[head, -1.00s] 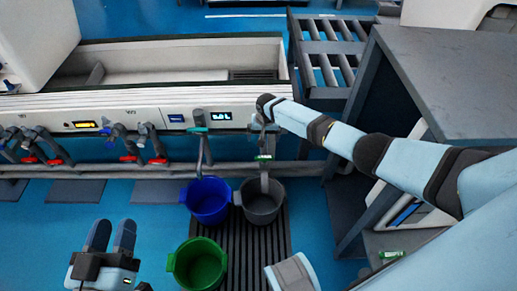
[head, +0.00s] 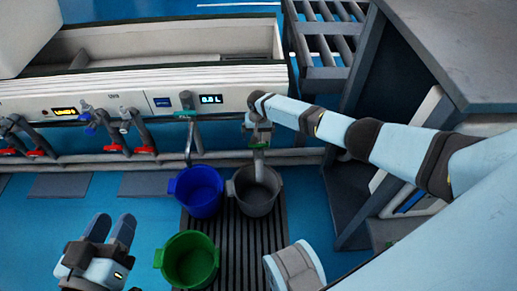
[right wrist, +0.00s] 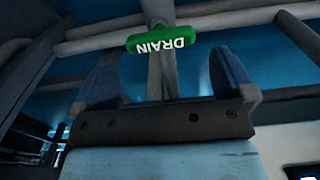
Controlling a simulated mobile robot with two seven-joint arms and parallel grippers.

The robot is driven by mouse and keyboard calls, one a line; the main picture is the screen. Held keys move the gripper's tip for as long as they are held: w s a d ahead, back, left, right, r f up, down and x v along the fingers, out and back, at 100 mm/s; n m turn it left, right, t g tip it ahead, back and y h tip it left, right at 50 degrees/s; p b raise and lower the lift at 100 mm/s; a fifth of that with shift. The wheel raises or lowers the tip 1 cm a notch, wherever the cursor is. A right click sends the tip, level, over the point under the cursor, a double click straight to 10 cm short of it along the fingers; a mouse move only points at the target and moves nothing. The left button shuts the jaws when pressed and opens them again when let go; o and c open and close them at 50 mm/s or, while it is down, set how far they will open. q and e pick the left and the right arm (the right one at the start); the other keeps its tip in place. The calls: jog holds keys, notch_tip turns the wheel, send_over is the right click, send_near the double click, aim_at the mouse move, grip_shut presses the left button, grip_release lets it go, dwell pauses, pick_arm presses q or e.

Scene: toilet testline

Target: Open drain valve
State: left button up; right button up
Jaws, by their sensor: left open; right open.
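The green drain valve handle, lettered DRAIN, shows in the right wrist view (right wrist: 161,39) on a grey pipe; the lettering appears upside down. In the head view its green handle (head: 258,146) is small, above the grey bucket. My right gripper (head: 258,132) is at the front of the test line, just above the handle. In the right wrist view my right gripper (right wrist: 165,75) is open, its dark fingers either side of the handle's pipe; I cannot tell whether they touch it. My left gripper (head: 109,229) is open and empty at lower left, away from the valve.
A grey bucket (head: 256,205) stands under the drain pipe. A blue bucket (head: 196,207) is beside it and a green bucket (head: 190,275) in front, on a dark floor grate (head: 238,245). Several red-handled valves line the left. A grey table (head: 450,50) stands right.

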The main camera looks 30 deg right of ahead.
aim_at(259, 142)
notch_tip(259, 142, down, 4)
jog(key=b, duration=0.3)
jog(key=shift+f+b, duration=0.55)
jog(key=shift+b, duration=0.15)
pick_arm(q)
jog(key=w+a+m+t, duration=0.1)
jog(key=m, duration=0.1)
jog(key=w+r+m+t, duration=0.1)
jog(key=shift+w+a+m+h, duration=0.35)
jog(key=shift+m+h, duration=0.05)
pick_arm(e)
jog(key=shift+c, duration=0.5)
jog(key=c, duration=0.5)
